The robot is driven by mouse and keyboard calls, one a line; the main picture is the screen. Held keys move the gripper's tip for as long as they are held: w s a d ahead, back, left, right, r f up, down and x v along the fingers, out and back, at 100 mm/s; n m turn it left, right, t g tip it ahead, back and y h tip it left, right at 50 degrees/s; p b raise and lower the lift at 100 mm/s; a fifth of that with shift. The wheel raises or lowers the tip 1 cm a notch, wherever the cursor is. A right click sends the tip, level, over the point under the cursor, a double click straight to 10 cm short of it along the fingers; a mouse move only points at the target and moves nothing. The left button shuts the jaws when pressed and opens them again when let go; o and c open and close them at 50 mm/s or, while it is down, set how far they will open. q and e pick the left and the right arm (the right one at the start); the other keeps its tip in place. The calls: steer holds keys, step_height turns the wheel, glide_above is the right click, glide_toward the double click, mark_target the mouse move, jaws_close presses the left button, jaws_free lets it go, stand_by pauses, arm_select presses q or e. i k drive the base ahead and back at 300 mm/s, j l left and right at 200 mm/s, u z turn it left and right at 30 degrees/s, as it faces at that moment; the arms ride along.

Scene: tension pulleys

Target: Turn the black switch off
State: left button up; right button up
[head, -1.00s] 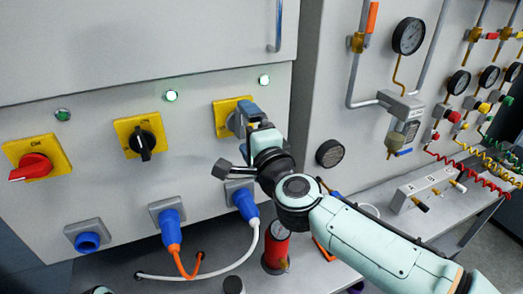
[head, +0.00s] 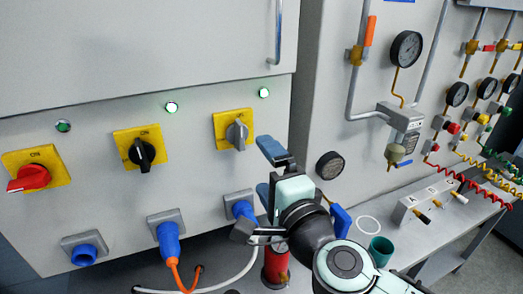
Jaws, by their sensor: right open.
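The black switch (head: 142,153) is a rotary knob on a yellow plate, in the middle of three switches on the grey cabinet front. Its handle points nearly straight up and down, tilted slightly. A lit green lamp (head: 171,107) is above it. My right gripper (head: 268,172) is open and empty, in front of the cabinet, to the right of and below the grey switch (head: 237,134). It is well to the right of the black switch and apart from it. My left gripper is not in view.
A red switch (head: 29,178) is at the left, under a dim lamp (head: 63,126). Blue plugs (head: 168,240) with cables are below the switches. A red cylinder (head: 276,267) stands below my right gripper. Gauges and pipes (head: 406,48) fill the panel at right.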

mark_target(142, 154)
steer(key=k+l, duration=0.25)
steer(key=k, duration=0.2)
steer(key=k+l, duration=0.2)
steer(key=k, duration=0.3)
